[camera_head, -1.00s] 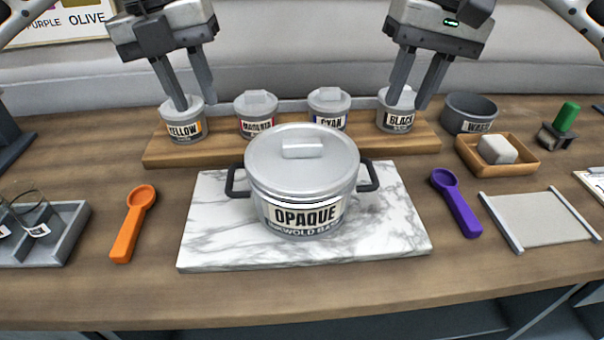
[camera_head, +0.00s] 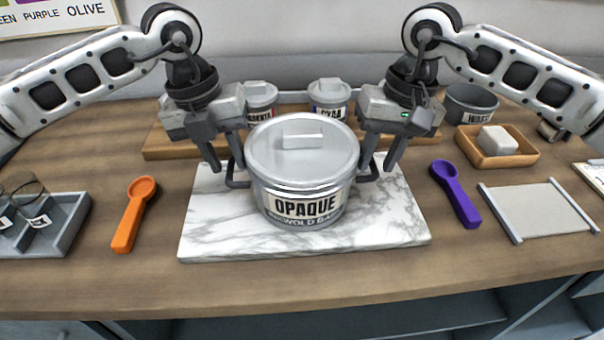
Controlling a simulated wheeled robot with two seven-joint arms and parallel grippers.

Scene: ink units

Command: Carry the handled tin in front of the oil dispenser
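The handled tin (camera_head: 303,165) is a grey lidded pot labelled "OPAQUE" with a dark loop handle on each side. It stands upright on a white marble slab (camera_head: 215,235). My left gripper (camera_head: 229,166) is open, with its fingers pointing down at the tin's left handle (camera_head: 236,182). My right gripper (camera_head: 377,168) is open, with its fingers pointing down at the right handle (camera_head: 369,177). I cannot tell whether either handle lies between the fingers or is touched. I cannot make out an oil dispenser in view.
A wooden board (camera_head: 165,146) with ink tins stands behind; my arms hide some. An orange scoop (camera_head: 133,213) lies left of the slab, a purple scoop (camera_head: 456,194) right. A grey divided tray (camera_head: 70,235) is at far left, a wooden dish (camera_head: 520,159) at right.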

